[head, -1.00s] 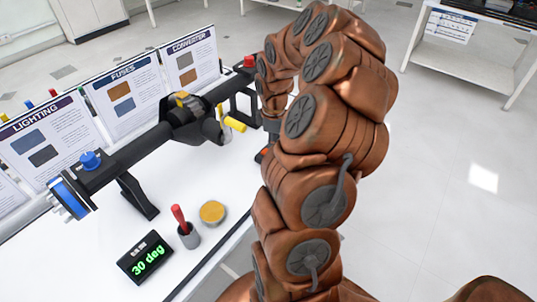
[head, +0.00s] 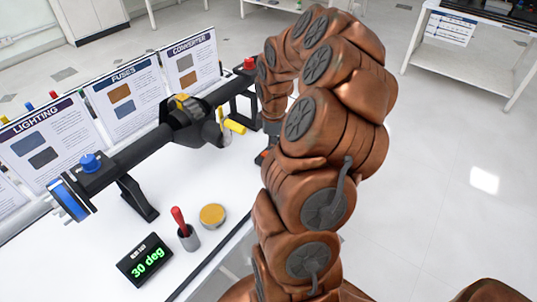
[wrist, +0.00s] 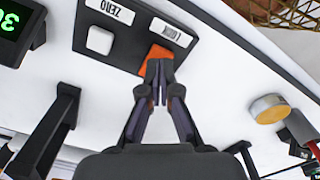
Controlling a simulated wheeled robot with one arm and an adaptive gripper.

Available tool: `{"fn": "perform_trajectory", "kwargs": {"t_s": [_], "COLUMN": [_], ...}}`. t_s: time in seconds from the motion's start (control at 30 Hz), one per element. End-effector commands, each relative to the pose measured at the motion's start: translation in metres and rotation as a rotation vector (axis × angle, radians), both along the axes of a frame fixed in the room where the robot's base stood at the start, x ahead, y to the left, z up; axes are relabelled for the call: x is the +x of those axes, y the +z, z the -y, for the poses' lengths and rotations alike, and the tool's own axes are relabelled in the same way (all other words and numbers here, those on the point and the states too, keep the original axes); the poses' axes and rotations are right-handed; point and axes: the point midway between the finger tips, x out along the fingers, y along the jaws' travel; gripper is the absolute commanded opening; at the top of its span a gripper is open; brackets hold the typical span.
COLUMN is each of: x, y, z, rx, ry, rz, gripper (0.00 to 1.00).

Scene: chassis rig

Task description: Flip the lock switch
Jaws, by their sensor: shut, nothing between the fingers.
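The lock switch (wrist: 152,56) is orange and sits below the LOCK label on a dark panel (wrist: 118,48) in the wrist view. My gripper (wrist: 158,76) is shut and empty, with its fingertips over the lower part of the switch and hiding some of it. I cannot tell whether they press on it. In the head view only a small orange bit of the switch (head: 261,157) shows beside my arm, and my fingertips are hidden.
A white button (wrist: 99,40) sits below the ZERO label. The display (head: 146,260) reads 30 deg. A horizontal black shaft rig (head: 130,152) stands on the white table.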

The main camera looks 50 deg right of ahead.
Motion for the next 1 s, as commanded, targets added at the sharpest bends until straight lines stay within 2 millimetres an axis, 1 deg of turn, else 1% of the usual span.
{"fn": "perform_trajectory", "kwargs": {"t_s": [0.43,1.0], "x": [0.0000,-0.0001], "y": [-0.0005,-0.0074], "z": [0.0000,0.0001], "rx": [0.000,0.000], "ry": [0.000,0.000], "rz": [0.000,0.000], "gripper": [0.00,0.00]}}
